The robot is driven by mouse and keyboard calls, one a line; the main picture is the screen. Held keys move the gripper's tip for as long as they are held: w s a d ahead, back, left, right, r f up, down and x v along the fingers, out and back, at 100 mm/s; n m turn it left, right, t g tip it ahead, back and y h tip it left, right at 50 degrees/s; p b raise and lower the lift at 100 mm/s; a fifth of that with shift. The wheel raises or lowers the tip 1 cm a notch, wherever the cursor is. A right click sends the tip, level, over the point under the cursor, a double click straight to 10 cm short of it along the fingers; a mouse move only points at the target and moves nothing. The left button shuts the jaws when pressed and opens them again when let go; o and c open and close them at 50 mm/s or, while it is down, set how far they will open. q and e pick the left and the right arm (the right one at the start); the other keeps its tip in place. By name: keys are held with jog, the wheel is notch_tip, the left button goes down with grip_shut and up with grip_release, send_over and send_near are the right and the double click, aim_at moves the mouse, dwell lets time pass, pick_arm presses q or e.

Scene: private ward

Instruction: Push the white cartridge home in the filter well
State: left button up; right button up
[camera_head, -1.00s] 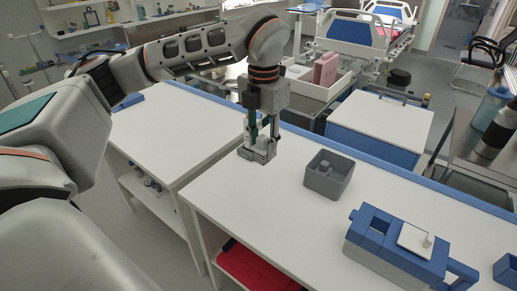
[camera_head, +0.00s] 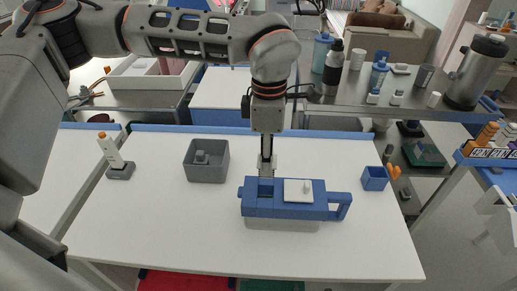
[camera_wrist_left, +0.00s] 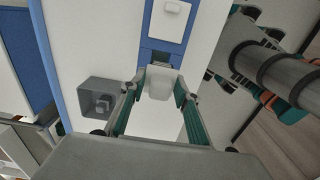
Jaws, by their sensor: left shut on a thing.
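My left gripper (camera_head: 266,166) points down at the rear edge of the blue filter housing (camera_head: 290,211), at its left part. It is shut on a pale block, which I take for the white cartridge (camera_wrist_left: 160,83), held between the fingers in the wrist view. The dark opening of the filter well (camera_head: 265,189) shows just in front of the gripper. The well also shows partly beyond the cartridge in the wrist view (camera_wrist_left: 160,60). I cannot tell whether the cartridge's lower end is inside the well. A white lid with a knob (camera_head: 298,190) lies on the housing. My right gripper is not in view.
A grey open box (camera_head: 206,174) with a grey piece inside stands left of the housing. A white bottle with an orange top (camera_head: 111,150) stands on a grey base further left. A small blue cup (camera_head: 374,178) stands right. The white tabletop in front is clear.

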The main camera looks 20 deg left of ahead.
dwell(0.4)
pick_arm(q)
jog(key=b, duration=0.4)
send_over(265, 187)
jog(key=s, duration=0.2)
jog(key=shift+f, duration=2.8)
jog(key=shift+d, duration=0.35)
jog(key=shift+f, duration=0.7)
jog(key=shift+f+b, duration=0.5)
jog(key=shift+f, duration=0.2)
jog(key=shift+f, duration=0.35)
jog(key=shift+f+b, duration=0.35)
jog(key=shift+b, duration=0.1)
jog(key=shift+s+f, duration=0.15)
jog(key=shift+f, duration=0.15)
